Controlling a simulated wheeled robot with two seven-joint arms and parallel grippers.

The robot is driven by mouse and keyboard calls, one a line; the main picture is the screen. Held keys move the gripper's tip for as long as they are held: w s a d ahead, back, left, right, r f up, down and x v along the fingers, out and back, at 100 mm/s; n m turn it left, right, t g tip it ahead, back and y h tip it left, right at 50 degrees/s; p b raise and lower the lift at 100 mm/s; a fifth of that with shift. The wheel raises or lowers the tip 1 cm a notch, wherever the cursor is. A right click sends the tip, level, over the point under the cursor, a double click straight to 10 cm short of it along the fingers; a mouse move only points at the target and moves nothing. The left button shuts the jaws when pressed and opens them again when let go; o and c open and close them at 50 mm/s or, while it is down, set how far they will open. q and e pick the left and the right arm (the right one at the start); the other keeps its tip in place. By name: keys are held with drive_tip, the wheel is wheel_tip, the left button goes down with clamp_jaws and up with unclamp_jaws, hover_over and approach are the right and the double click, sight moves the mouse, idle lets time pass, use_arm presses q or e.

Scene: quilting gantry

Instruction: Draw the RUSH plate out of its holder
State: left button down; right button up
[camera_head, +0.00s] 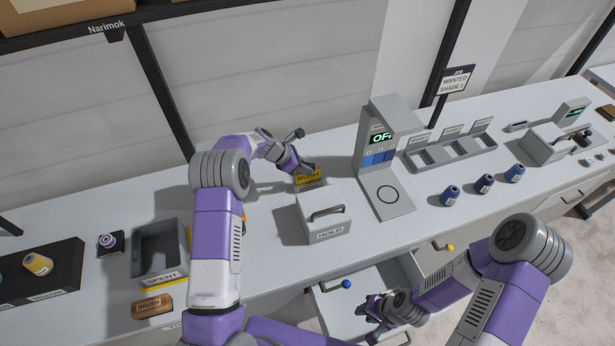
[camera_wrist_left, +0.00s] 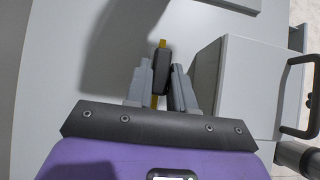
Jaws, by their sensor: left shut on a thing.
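The yellow RUSH plate (camera_head: 308,178) stands behind the grey HOLD box (camera_head: 326,216) on the bench. My left gripper (camera_head: 300,166) reaches it from the upper left and is shut on it. In the left wrist view the plate (camera_wrist_left: 162,43) shows as a narrow yellow strip with a black piece (camera_wrist_left: 161,72) between the fingers of the left gripper (camera_wrist_left: 161,85). I cannot make out the plate's holder or how deep the plate sits in it. My right gripper (camera_head: 380,308) is low by the open drawer; its jaw gap is unclear.
The HOLD box (camera_wrist_left: 240,85) stands close to the right of my left fingers. The grey machine with a lit display (camera_head: 381,137) stands right of the box. The SPENT bin (camera_head: 160,253) is at left. An open drawer (camera_head: 335,303) is below the bench edge.

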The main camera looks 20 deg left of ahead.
use_arm(q)
drive_tip(key=shift+r, duration=0.2)
drive_tip(key=shift+r+p, duration=1.9)
drive_tip(key=shift+r, duration=0.6)
drive_tip(key=shift+r+p, duration=0.95)
drive_tip(key=shift+r, duration=0.25)
drive_tip(key=shift+r+p, duration=0.3)
drive_tip(key=shift+r, duration=1.95)
drive_tip(key=shift+s, duration=0.1)
